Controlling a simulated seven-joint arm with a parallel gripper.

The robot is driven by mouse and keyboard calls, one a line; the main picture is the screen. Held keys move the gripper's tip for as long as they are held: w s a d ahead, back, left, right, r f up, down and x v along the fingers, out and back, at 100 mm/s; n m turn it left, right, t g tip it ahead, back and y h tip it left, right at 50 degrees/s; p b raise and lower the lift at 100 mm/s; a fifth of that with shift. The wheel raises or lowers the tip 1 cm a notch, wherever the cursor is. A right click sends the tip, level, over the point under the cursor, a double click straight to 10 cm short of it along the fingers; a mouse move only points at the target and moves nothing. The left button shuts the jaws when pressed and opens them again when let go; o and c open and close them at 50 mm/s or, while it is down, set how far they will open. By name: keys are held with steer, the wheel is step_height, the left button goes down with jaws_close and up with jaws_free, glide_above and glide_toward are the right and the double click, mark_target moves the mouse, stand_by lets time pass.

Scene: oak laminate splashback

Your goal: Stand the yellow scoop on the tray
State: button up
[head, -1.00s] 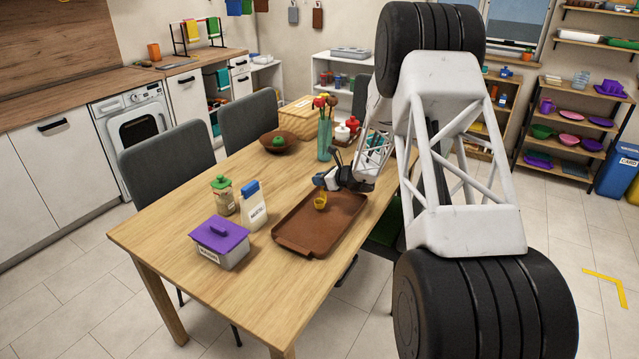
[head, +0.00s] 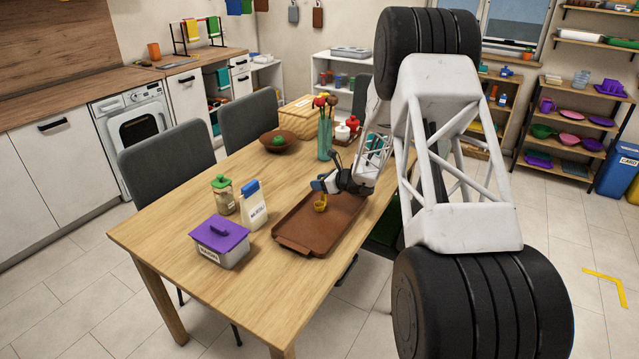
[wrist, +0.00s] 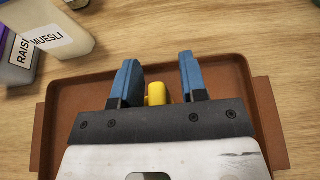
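The yellow scoop (head: 320,204) is on the brown tray (head: 305,232), near its far left edge, and looks upright. My gripper (head: 325,184) is just above and behind it, with its blue fingers spread. In the wrist view, a yellow piece of the scoop (wrist: 156,93) shows between the two open fingers (wrist: 158,78), with a gap on either side. The rest of the scoop is hidden there by the gripper body. The tray (wrist: 72,92) lies below the gripper in that view.
On the table (head: 180,230), left of the tray, stand a muesli carton (head: 254,210), a green-lidded jar (head: 223,198) and a purple-lidded box (head: 219,243). Behind the tray are a glass vase (head: 325,142) and a brown bowl (head: 279,142). The tray's front part is clear.

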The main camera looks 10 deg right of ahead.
steer(key=shift+r, duration=0.1)
steer(key=v, duration=1.2)
stand_by(0.6)
